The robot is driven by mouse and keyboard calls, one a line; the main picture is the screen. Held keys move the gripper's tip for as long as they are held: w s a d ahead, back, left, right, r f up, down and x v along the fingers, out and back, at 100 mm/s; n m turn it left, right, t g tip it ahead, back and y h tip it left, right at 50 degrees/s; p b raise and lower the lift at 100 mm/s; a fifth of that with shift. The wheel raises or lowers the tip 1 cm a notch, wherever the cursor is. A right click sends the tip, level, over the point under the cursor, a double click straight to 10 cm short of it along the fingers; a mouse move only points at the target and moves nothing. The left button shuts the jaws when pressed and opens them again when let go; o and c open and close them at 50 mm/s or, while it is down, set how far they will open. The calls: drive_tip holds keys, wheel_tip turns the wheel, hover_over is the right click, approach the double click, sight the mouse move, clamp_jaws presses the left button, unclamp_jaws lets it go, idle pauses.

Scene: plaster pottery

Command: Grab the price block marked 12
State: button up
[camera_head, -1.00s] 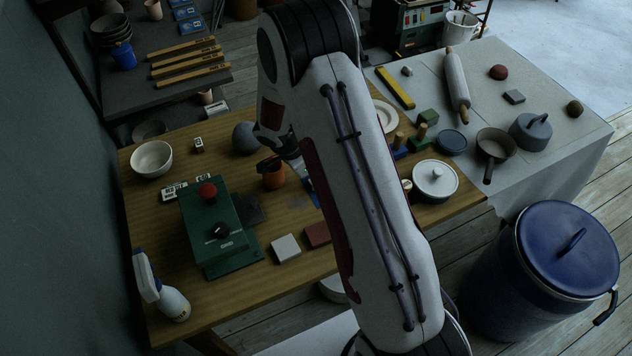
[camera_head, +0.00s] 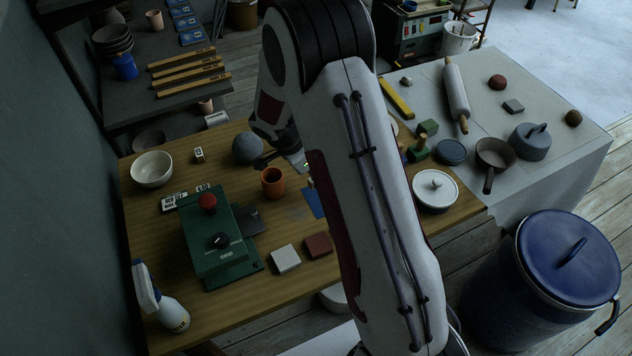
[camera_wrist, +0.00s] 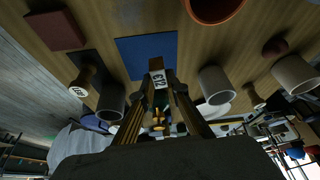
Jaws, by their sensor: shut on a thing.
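A small white price block marked £12 (camera_wrist: 158,77) shows in the wrist view, upright between the two fingers of my gripper (camera_wrist: 158,90). The jaws are shut on it, with its printed face toward the camera. A blue mat (camera_wrist: 140,50) lies beyond it. In the head view my gripper (camera_head: 283,163) is behind the orange cup (camera_head: 273,184), near the grey ball (camera_head: 247,148), and the held block cannot be made out there. Another small block (camera_head: 199,154) stands near the white bowl, its marking too small to read.
A green press box with a red knob (camera_head: 213,235) stands at the front left. A white bowl (camera_head: 152,169) and a spray bottle (camera_head: 160,298) are at the left edge. In the wrist view, grey cylinders (camera_wrist: 215,84) and the cup's rim (camera_wrist: 213,10) stand close by.

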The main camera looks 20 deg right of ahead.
drive_tip(key=shift+r, duration=2.45)
